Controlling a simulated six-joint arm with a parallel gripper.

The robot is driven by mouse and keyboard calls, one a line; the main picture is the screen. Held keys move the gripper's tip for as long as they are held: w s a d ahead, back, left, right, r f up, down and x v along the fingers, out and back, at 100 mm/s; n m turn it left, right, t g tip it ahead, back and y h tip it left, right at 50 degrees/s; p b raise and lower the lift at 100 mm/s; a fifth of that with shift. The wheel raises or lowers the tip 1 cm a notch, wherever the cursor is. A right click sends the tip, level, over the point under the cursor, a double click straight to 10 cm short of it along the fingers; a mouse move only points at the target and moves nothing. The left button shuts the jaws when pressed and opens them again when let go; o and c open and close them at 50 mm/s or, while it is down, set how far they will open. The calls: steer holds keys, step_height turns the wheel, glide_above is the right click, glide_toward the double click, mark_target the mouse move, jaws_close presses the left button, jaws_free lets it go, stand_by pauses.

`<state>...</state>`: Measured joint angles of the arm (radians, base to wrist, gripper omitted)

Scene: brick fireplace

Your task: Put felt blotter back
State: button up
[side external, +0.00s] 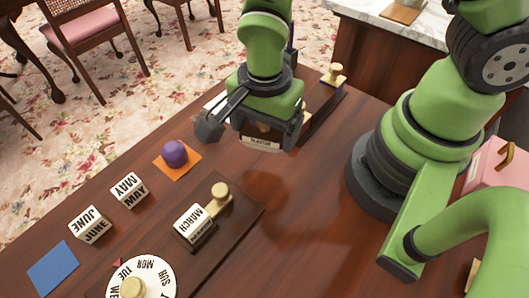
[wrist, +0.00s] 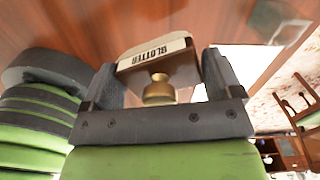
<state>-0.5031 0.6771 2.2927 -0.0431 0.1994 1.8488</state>
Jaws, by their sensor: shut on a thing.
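The felt blotter (side external: 262,142) is a wooden block with a white label reading BLOTTER and a brass knob. In the wrist view the blotter (wrist: 158,60) sits between the two dark fingers, label edge facing away, knob toward the palm. My gripper (side external: 250,132) is shut on it and holds it over the brown wooden desk (side external: 300,190). In the wrist view my gripper (wrist: 160,80) has one finger on each side of the block. The blotter's underside is hidden, and I cannot tell its exact height over the desk.
At front left are a purple ball (side external: 174,153) on an orange square, MAY (side external: 129,190) and JUNE (side external: 90,225) blocks, a MARCH block (side external: 195,225) on a dark base, a weekday dial (side external: 157,270) and a blue square (side external: 53,269).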

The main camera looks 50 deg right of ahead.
mark_target(264, 162)
steer(key=shift+f, duration=3.45)
steer(key=o, duration=0.8)
steer(key=shift+f, duration=0.1)
